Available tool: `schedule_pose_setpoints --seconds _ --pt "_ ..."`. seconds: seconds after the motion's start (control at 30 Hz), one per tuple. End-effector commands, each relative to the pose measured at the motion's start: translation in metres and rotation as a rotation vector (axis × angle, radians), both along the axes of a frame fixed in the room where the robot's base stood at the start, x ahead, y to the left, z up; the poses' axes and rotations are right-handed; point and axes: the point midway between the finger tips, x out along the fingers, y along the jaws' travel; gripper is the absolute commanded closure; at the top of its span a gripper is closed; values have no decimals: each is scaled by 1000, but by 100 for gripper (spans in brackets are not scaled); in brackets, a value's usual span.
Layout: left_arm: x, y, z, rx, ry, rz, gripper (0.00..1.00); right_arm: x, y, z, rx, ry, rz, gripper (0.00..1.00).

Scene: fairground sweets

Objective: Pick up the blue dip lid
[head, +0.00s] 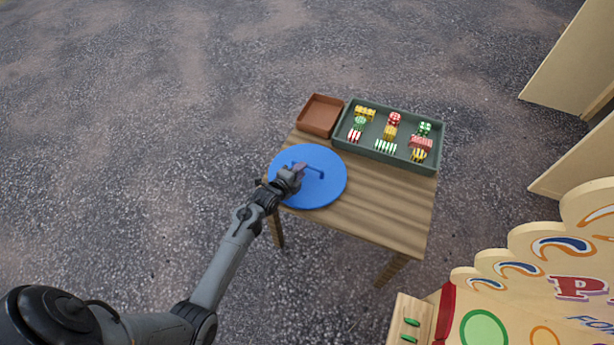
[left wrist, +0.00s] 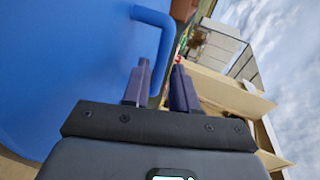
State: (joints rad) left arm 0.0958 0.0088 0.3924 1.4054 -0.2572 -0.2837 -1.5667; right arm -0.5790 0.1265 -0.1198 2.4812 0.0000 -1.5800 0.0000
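The blue dip lid (head: 315,194) is a large round disc with a bar handle (head: 315,169) on top. It lies on the left part of the wooden table and reaches past the table's left edge. My left gripper (head: 299,168) is over the lid at the handle. In the left wrist view the lid (left wrist: 60,70) fills the left side. The fingers of my left gripper (left wrist: 160,64) stand apart there, and part of the handle (left wrist: 154,16) shows in the gap between them. I cannot tell whether they touch it. My right gripper is not in view.
A brown tray (head: 320,101) and a green tray (head: 438,160) with several wrapped-looking sweets stand at the table's back. The wooden table (head: 385,205) is bare at the front right. A painted stall (head: 540,290) stands at lower right.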

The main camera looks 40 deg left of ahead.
Motion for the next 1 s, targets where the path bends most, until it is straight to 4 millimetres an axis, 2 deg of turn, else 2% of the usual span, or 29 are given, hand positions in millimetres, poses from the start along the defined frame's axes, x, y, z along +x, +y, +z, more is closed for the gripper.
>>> schedule_pose_setpoints --seconds 0.1,0.3,0.63,0.67,0.83,1.0 --pt "17 -2 -8 -4 -5 1 73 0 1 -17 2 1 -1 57" --pt "36 0 -14 -1 -1 0 73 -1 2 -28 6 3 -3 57" --pt "41 0 -14 0 0 -1 73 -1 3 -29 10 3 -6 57" --pt "41 0 -14 0 0 -1 74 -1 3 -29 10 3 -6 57" --pt "41 0 -14 0 0 -1 100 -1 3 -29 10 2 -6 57" --pt "41 0 -14 0 0 -1 100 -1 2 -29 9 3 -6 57"
